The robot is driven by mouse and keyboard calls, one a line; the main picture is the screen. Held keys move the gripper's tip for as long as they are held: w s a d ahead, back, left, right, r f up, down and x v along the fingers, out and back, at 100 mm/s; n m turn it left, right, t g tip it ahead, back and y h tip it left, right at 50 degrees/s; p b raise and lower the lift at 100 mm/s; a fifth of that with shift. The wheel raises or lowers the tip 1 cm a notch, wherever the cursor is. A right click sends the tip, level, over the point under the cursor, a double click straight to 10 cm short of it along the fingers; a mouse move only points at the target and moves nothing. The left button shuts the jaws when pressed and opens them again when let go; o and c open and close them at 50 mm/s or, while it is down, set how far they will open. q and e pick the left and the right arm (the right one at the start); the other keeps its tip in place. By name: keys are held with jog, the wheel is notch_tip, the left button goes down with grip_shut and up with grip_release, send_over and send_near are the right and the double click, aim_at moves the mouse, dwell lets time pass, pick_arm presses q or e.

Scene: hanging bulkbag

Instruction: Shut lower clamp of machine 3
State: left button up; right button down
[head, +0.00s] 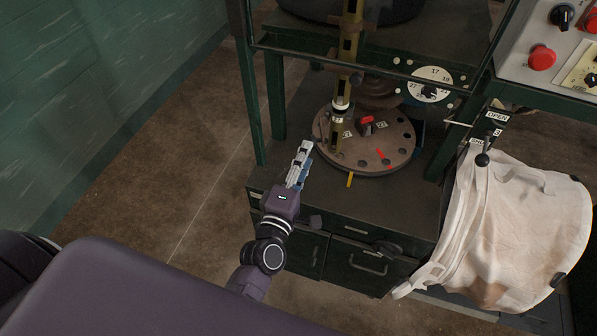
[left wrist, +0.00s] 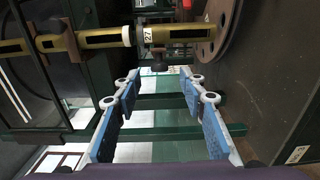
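A round brown flange (head: 392,150) with a ring of holes and red marks lies on the dark cabinet top. An olive post (head: 346,70) with dark slots stands at its left edge. In the left wrist view the olive post (left wrist: 90,40) runs across the top, with a white band and a "27" tag, and meets the flange (left wrist: 232,25). My left gripper (head: 303,150) is left of the flange; its open, empty fingers (left wrist: 160,88) are apart from the post. A black-knobbed lever (head: 482,159) hangs at right below an "OPEN" label. I cannot tell which part is the lower clamp.
A white bag (head: 520,225) hangs at right beside the cabinet. A control panel (head: 550,40) with red buttons is at upper right. A numbered dial (head: 430,84) sits behind the flange. Green frame posts (head: 276,95) stand behind my gripper. The floor at left is clear.

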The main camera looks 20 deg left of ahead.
pick_arm(q)
jog(key=s, duration=0.5)
jog(key=shift+s, duration=0.2)
jog(key=shift+a+f, duration=0.1)
jog(key=shift+a, duration=0.05)
jog(key=c, duration=0.4)
jog(key=a+m+h+b, duration=0.1)
jog(key=a, duration=0.1)
jog(key=s+a+m+h+b, duration=0.1)
jog(key=a+h+b, duration=0.1)
jog(key=a, duration=0.1)
jog(key=a+m+h+b, duration=0.1)
jog(key=a+b, duration=0.1)
jog(key=shift+s+a+f, duration=0.25)
jog(key=shift+s+f, duration=0.1)
jog(key=shift+s, duration=0.05)
grip_shut()
jog(key=a+h+b, duration=0.1)
jog(key=a+r+m+g+h, duration=0.1)
jog(key=shift+s+a+h+b, duration=0.1)
jog(key=shift+s+h+b, duration=0.05)
jog(key=shift+h+b, duration=0.25)
